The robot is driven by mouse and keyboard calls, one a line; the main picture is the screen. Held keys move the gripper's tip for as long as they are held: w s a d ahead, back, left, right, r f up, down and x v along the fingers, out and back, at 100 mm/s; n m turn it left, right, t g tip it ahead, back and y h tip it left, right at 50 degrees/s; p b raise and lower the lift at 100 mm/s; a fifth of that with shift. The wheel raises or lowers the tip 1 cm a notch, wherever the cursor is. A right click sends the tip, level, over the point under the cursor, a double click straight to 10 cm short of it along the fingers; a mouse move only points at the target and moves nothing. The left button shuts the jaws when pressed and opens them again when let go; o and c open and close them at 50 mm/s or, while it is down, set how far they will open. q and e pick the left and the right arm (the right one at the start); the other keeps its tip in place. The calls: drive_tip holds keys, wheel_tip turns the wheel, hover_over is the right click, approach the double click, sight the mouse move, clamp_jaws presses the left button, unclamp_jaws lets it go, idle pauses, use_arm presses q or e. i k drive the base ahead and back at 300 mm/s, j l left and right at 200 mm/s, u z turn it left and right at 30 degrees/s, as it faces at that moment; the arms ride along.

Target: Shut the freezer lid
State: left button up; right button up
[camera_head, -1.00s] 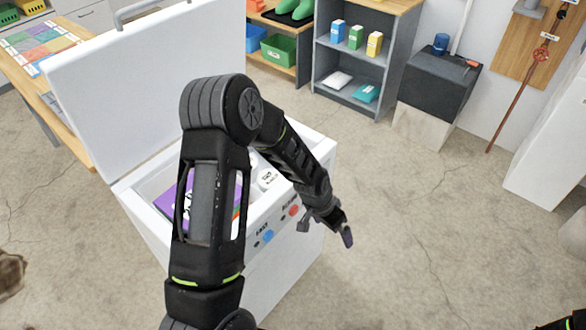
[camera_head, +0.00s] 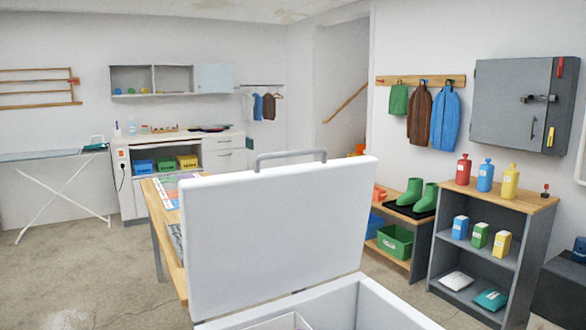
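The white freezer lid (camera_head: 275,235) stands open, nearly upright, in the middle of the head view. A grey handle (camera_head: 290,157) shows on its top edge. The white freezer body (camera_head: 372,306) is below it at the bottom of the picture, with only its rear rim and part of the inside showing. The front of the freezer and its contents are cut off by the lower edge. Neither of my grippers is in view.
A wooden table (camera_head: 160,222) stands behind the lid on the left. A shelf with bottles and boxes (camera_head: 490,236) and a bench with green boots (camera_head: 410,197) stand to the right. Open concrete floor (camera_head: 80,275) lies at the left.

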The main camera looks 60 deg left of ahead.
sight(258, 236)
drive_tip(key=i+l+u, duration=0.1)
drive_tip(key=u, duration=1.6)
